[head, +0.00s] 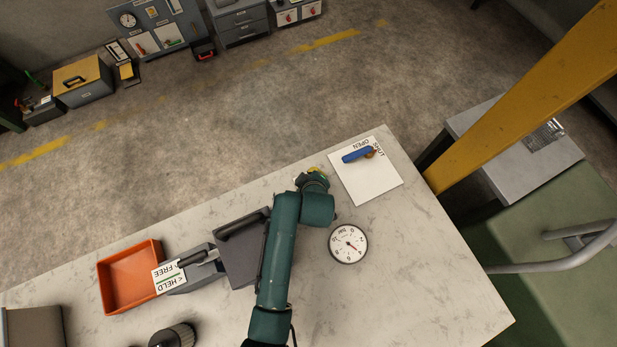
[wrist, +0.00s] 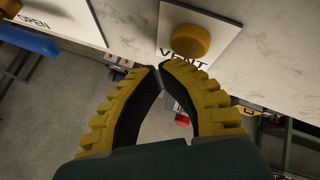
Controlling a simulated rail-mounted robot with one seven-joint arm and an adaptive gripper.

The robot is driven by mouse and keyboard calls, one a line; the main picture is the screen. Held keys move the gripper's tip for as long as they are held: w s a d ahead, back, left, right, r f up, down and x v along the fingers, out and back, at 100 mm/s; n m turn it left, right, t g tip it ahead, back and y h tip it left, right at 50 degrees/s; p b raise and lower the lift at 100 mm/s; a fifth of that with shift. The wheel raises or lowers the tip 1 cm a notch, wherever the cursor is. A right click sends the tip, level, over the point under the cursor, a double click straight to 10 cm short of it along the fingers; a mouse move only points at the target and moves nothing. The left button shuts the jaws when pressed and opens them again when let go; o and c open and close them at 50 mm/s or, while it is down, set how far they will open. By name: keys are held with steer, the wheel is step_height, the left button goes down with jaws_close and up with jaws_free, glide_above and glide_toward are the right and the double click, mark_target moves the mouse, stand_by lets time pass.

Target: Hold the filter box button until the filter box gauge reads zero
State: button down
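The button is a round orange-yellow knob (wrist: 190,40) on a white plate (wrist: 222,20) marked VENT in the wrist view. The fingers of my gripper (wrist: 160,67) are yellow and ribbed, and their tips meet with nothing visible between them. The tips lie over the plate's lettering, just below the knob in the picture; I see no clear contact. In the head view my gripper (head: 317,173) is at the table's far edge, and the button is not clearly visible there.
A blue lever (head: 357,154) sits on a white plate (head: 385,186) marked OPEN, right of my gripper. A grey box (head: 240,250), a HELD/FREE label (head: 168,276) and an orange tray (head: 112,262) stand left of my arm. The table's right part (head: 440,270) is clear.

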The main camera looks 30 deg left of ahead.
steer(key=shift+s+d+f+g, duration=0.15)
steer(key=shift+s+f, duration=0.3)
steer(key=shift+f, duration=0.35)
steer(key=shift+s+d+f+g, duration=0.15)
steer(key=shift+s+f, duration=0.3)
steer(key=shift+f, duration=0.35)
steer(key=shift+w+r+p, duration=0.15)
steer(key=shift+r+p, duration=0.25)
steer(key=shift+p, duration=0.25)
steer(key=shift+s+r+p, duration=0.3)
steer(key=shift+r+p, duration=0.25)
steer(key=shift+p, duration=0.2)
step_height(320, 180, up, 5)
steer(key=p, duration=0.4)
steer(key=shift+f, duration=0.1)
steer(key=shift+w, duration=0.1)
